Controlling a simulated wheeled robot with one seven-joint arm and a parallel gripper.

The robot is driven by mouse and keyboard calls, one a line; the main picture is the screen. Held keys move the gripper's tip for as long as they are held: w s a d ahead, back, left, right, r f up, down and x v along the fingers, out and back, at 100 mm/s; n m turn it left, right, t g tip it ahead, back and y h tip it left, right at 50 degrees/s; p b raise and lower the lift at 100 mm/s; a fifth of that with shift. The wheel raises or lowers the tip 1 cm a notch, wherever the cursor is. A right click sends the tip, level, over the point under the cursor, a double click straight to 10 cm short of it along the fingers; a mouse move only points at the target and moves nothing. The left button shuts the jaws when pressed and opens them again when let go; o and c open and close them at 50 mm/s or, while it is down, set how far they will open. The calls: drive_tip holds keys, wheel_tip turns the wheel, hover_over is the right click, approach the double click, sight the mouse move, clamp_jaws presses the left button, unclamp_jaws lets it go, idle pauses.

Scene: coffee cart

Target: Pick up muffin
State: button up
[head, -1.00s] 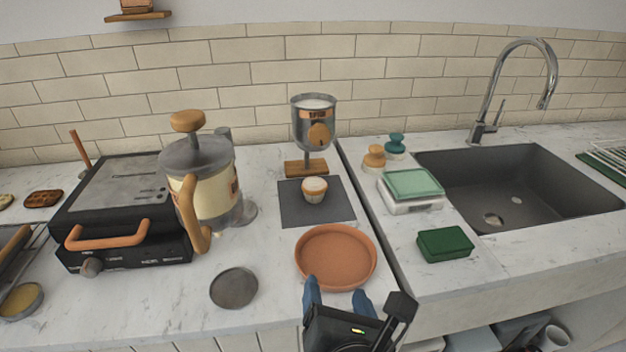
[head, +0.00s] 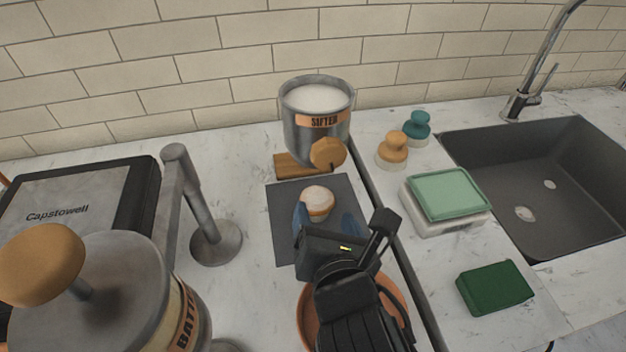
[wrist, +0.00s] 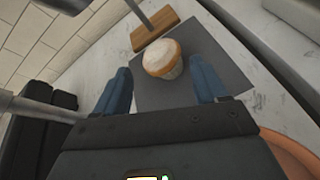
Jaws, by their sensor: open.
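The muffin (head: 318,201) has a pale top and an orange-brown wrapper. It stands upright on a dark grey mat (head: 285,240) on the counter. My gripper (head: 328,222) is open, with its blue fingers on the near side of the muffin. In the wrist view the muffin (wrist: 162,58) sits ahead of and between the two blue fingertips of my gripper (wrist: 160,80). Nothing is held. In the head view my gripper hides part of the mat.
A terracotta dish (head: 307,318) lies under my arm. A large batter dispenser (head: 110,290) and a metal stand (head: 205,215) are on the left. A scale (head: 448,200) and green sponge (head: 495,287) lie right.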

sight(318, 198)
drive_tip(key=x, duration=0.2)
drive_tip(key=shift+w, duration=0.4)
drive_tip(key=shift+f+p+x, duration=0.2)
drive_tip(key=shift+p+x, duration=0.05)
drive_tip(key=shift+x, duration=1.1)
drive_tip(key=shift+f+p+x, duration=0.15)
drive_tip(key=shift+p+x, duration=0.1)
drive_tip(key=shift+x, duration=1.15)
drive_tip(key=shift+s, duration=0.15)
drive_tip(key=c, duration=0.9)
drive_tip(key=shift+o, duration=0.2)
